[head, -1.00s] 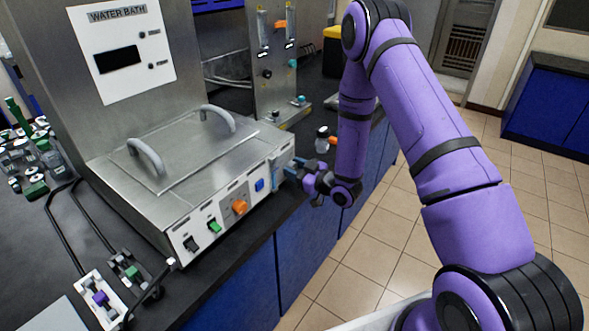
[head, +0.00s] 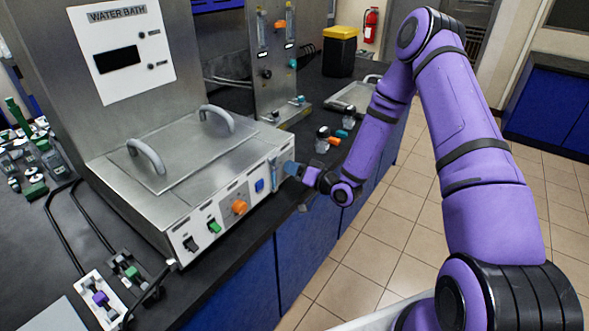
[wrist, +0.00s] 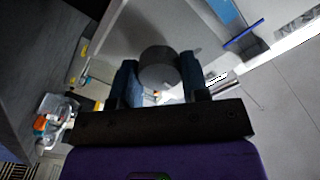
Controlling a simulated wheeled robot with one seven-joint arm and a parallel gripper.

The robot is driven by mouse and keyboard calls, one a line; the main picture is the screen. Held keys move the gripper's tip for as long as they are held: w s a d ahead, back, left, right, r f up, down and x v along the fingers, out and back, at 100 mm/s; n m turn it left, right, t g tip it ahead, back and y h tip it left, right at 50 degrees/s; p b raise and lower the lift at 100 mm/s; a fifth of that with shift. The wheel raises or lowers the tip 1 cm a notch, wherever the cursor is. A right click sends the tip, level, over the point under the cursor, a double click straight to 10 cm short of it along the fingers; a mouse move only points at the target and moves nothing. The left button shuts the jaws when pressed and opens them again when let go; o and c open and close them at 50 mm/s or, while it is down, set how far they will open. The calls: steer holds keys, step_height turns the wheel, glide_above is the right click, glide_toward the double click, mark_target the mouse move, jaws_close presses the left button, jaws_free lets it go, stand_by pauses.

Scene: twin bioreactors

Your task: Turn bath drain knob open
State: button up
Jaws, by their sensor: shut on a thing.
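The water bath (head: 180,165) is a steel box with a lid and two handles. Its front panel (head: 236,206) has a black switch, a green switch, an orange knob and a blue switch. My gripper (head: 290,168) is at the right end of that panel. In the wrist view, a round dark grey knob (wrist: 158,66) sits between the two blue fingers, and my gripper is shut on it. In the head view my gripper hides this knob. I cannot tell its turn angle.
Small bottles (head: 323,139) stand on the dark bench right of the bath. A yellow-lidded black bin (head: 340,52) is farther back. A steel panel with knobs (head: 277,75) stands behind the bath. The tiled floor (head: 400,225) at the right is clear.

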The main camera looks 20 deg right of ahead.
steer(key=shift+f+m, duration=0.15)
steer(key=shift+m, duration=3.75)
steer(key=o, duration=0.9)
steer(key=v, duration=1)
steer(key=shift+s+d, duration=0.25)
steer(key=shift+s, duration=0.05)
